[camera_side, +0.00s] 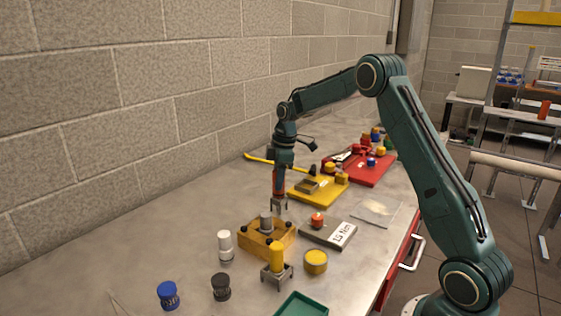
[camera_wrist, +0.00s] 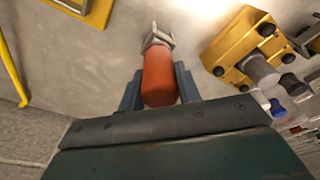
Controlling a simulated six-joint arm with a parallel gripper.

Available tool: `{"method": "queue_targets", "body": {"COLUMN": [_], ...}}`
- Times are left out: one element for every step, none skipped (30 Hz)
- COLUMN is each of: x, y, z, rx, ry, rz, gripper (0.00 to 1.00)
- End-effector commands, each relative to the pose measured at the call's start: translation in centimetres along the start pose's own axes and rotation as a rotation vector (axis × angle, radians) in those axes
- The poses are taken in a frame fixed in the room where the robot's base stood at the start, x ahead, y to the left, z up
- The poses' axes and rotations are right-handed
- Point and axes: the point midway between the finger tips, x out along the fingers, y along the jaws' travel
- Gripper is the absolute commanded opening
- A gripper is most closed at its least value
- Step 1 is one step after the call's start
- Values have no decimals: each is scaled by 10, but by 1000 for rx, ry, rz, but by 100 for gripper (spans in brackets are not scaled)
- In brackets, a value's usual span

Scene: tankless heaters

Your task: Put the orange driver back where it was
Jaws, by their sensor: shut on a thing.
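My gripper (camera_side: 280,169) is shut on the orange driver (camera_side: 279,186) and holds it roughly upright above the bench, its grey forked end pointing down. In the wrist view the orange driver (camera_wrist: 158,78) sits between the two fingers of my gripper (camera_wrist: 158,90), its forked end (camera_wrist: 157,39) away from the palm. In the side view the forked end is just behind and above a yellow-brown block (camera_side: 258,244) with a grey cylinder on top. The block also shows at right in the wrist view (camera_wrist: 238,43). I cannot tell which spot was the driver's own.
A yellow driver (camera_side: 277,256) stands in front of the block, near a yellow tin (camera_side: 315,262). A white bottle (camera_side: 225,245) and blue (camera_side: 168,295) and black jars stand left. A grey labelled plate (camera_side: 338,234) lies right. Yellow (camera_side: 318,196) and red trays lie behind.

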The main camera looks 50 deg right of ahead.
Motion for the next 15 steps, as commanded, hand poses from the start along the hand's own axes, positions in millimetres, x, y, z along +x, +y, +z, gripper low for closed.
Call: {"method": "queue_targets", "body": {"x": [0, 0, 1, 2, 2, 3, 3, 3, 3, 3, 3, 3, 3, 3, 3], "y": [0, 0, 0, 0, 0, 0, 0, 0, 0, 0, 0, 0, 0, 0, 0], "z": [0, 0, 0, 0, 0, 0, 0, 0, 0, 0, 0, 0, 0, 0, 0], "rx": [0, 0, 0, 0, 0, 0, 0, 0, 0, 0, 0, 0, 0, 0, 0], "ry": [1, 1, 1, 1, 1, 0, 0, 0, 0, 0, 0, 0, 0, 0, 0], "rz": [2, 2, 2, 2, 1, -1, -1, -1, -1, -1, -1, 0, 0, 0, 0], "gripper": [11, 11, 11, 11, 11, 41, 47, 53, 55, 55, 55, 55, 55, 55, 55]}}
